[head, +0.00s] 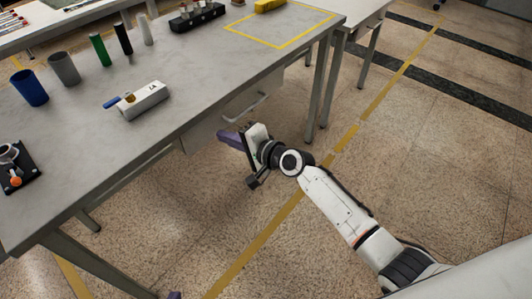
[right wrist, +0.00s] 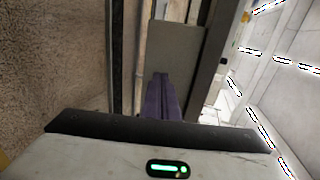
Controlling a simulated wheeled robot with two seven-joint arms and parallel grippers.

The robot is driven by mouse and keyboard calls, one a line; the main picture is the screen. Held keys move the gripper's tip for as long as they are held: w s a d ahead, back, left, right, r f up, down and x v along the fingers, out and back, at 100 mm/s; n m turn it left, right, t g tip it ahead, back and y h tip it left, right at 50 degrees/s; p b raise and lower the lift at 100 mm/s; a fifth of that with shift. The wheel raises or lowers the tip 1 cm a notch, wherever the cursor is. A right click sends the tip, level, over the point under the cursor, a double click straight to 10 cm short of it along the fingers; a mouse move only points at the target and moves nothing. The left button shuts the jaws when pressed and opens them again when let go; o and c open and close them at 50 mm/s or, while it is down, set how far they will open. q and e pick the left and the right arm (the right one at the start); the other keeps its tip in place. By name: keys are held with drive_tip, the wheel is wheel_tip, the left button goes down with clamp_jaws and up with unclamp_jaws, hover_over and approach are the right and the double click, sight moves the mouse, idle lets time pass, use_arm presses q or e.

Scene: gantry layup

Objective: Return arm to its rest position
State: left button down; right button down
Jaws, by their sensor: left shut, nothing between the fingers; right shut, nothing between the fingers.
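My right arm comes in from the lower right of the head view, over the floor. Its gripper (head: 229,139) has purple fingers that point left, beside the table's front edge near a drawer. In the right wrist view the purple fingers (right wrist: 161,97) are together, with nothing between them. Only a small purple tip of my left gripper (head: 175,295) shows at the bottom edge of the head view; it is shut, and the rest of that arm is out of view.
The grey table (head: 200,62) holds a blue cup (head: 30,88), a grey cup (head: 64,68), a green cylinder (head: 100,50), a white block device (head: 143,100) and a black rack (head: 197,17). A drawer handle (head: 245,107) sticks out near my right gripper. Open floor (head: 440,150) lies to the right.

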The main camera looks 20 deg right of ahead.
drive_tip(key=p+v, duration=0.2)
drive_tip(key=v, duration=0.8)
drive_tip(key=s+d+f+n+g+h, duration=0.1)
drive_tip(key=s+f+n, duration=0.5)
drive_tip(key=s, duration=0.7)
drive_tip(key=s+d+f+n+g+h, duration=0.2)
drive_tip(key=s+f+n+h, duration=0.2)
drive_tip(key=s, duration=0.9)
wheel_tip(320, 180, down, 5)
drive_tip(key=n, duration=0.3)
drive_tip(key=shift+d+n+g, duration=0.3)
drive_tip(key=shift+d, duration=0.1)
drive_tip(key=shift+r, duration=0.1)
